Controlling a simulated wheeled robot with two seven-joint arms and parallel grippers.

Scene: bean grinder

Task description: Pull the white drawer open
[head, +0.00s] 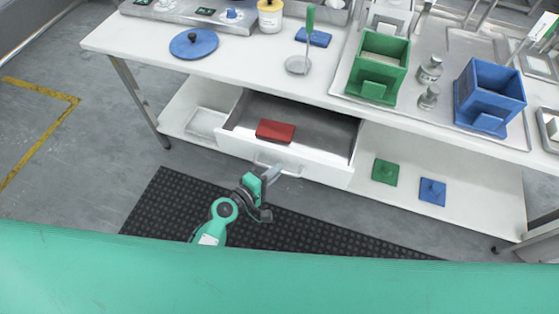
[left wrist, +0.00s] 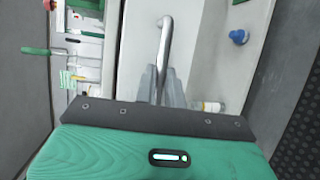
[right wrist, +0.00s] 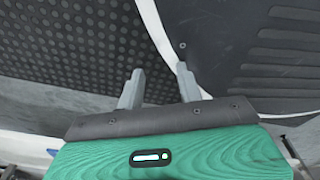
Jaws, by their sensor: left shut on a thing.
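The white drawer (head: 310,165) is pulled well out from under the worktop, and its grey inside shows. A red block-like item (head: 275,131) lies in it near the front. The drawer's bar handle (head: 290,172) runs along its front. My left gripper (head: 271,173) is at this handle, and in the left wrist view its fingers are shut around the metal bar (left wrist: 164,45). My right gripper (right wrist: 160,88) has its fingers apart with nothing between them, over the dark floor mat.
The white table (head: 125,38) carries a green bin (head: 380,65), a blue bin (head: 490,95) and a blue lid (head: 194,43). A green lid (head: 385,171) and another blue lid (head: 432,191) lie on the lower shelf. The black mat (head: 150,205) before the drawer is otherwise clear.

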